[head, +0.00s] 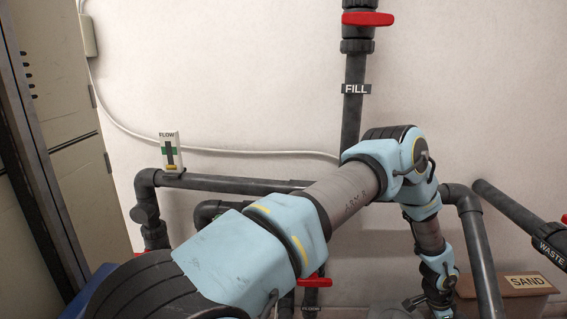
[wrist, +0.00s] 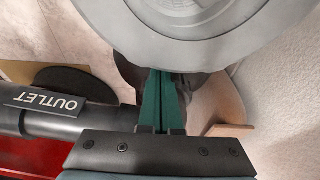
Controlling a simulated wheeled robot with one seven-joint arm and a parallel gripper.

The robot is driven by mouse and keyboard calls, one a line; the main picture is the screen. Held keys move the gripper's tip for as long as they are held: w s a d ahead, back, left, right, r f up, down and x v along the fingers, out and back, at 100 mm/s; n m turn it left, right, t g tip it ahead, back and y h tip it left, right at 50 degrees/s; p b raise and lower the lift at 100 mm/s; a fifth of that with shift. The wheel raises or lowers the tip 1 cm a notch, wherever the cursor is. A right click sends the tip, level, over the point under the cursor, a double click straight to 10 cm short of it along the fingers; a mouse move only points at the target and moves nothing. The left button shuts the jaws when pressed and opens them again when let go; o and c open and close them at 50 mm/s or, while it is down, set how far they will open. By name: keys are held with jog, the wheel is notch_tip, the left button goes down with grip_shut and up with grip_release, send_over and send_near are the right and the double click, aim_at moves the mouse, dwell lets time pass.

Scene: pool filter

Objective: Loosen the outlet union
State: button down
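In the wrist view, a dark pipe (wrist: 58,120) with a label reading OUTLET (wrist: 45,101) comes in from the left and runs behind my gripper (wrist: 161,76). Its two teal fingers lie together with only a thin dark line between them, and I see nothing held. A dark rounded part (wrist: 128,68) shows behind the fingertips; I cannot tell whether it is the outlet union. In the head view my arm reaches right and bends down at the lower right; the fingers cannot be made out there, and no OUTLET label shows.
A large grey ringed disc (wrist: 190,25) sits close beyond the fingertips. A red surface (wrist: 35,157) lies below the pipe. In the head view are a FILL pipe (head: 352,120) with a red handle (head: 367,19), a WASTE pipe (head: 515,214), a SAND box (head: 528,283) and a flow gauge (head: 170,152).

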jog(key=shift+s+d, duration=0.1)
jog(key=shift+s, duration=0.35)
dwell(0.3)
jog(key=shift+s+a, duration=0.1)
jog(key=shift+a, duration=0.3)
jog(key=p+v, duration=0.2)
jog(key=v, duration=0.1)
jog(key=d+p+v, duration=0.1)
jog(key=p+v, duration=0.1)
jog(key=shift+d+r, duration=0.1)
jog(key=shift+r, duration=0.45)
